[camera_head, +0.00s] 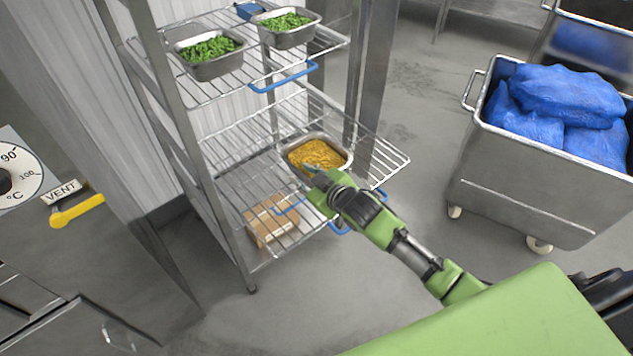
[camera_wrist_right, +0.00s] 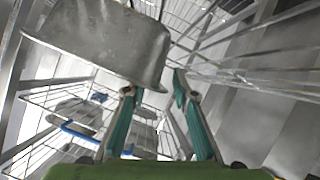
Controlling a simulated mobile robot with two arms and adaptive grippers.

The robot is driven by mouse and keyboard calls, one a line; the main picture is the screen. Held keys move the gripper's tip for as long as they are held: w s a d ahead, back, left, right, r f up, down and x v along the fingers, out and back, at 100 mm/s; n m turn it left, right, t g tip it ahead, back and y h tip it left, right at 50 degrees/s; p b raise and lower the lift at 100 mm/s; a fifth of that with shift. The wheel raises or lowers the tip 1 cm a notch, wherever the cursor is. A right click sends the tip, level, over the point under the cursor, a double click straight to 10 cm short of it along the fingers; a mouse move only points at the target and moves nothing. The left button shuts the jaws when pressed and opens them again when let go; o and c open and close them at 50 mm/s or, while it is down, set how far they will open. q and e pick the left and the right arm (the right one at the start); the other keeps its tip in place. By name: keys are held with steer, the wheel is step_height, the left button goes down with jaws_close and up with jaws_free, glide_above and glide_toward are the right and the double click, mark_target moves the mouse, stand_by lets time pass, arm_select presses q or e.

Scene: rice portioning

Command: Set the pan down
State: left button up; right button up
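A steel pan of yellow-orange rice (camera_head: 317,153) sits level at the middle wire shelf of the rack, by its right front part. My right gripper (camera_head: 311,172) is at the pan's near side, close to its rim. In the right wrist view, the pan's grey wall and rim (camera_wrist_right: 105,42) fill the upper left. The teal fingers of my right gripper (camera_wrist_right: 156,88) stand apart there, with the pan's corner at their tips. I see no firm hold on the rim. Whether the pan's base rests fully on the wires is hidden. My left gripper is not in view.
The wire rack (camera_head: 262,125) has pans of green vegetables (camera_head: 212,67) on its upper shelf and a cardboard box (camera_head: 268,222) low down. Blue handles edge the shelves. A steel cart (camera_head: 520,195) with blue bags stands right. An oven panel (camera_head: 75,200) is at left.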

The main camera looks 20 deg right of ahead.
steer(key=v, duration=0.9)
steer(key=shift+f, duration=0.1)
steer(key=s+f+m+g+h, duration=0.1)
steer(key=s+f+m+g, duration=0.25)
steer(key=s, duration=1.05)
steer(key=s+f+m+g+h, duration=0.2)
steer(key=s+f+g, duration=0.25)
steer(key=s, duration=0.95)
step_height(320, 180, down, 26)
steer(key=s+g, duration=0.2)
steer(key=s+d+f, duration=0.1)
steer(key=s+f, duration=0.7)
steer(key=s+d+f+g, duration=0.1)
steer(key=s+d+f, duration=0.1)
steer(key=s+f, duration=0.5)
steer(key=shift+s+d+f+n, duration=0.25)
steer(key=shift+s+f+n, duration=0.15)
steer(key=shift+s, duration=0.55)
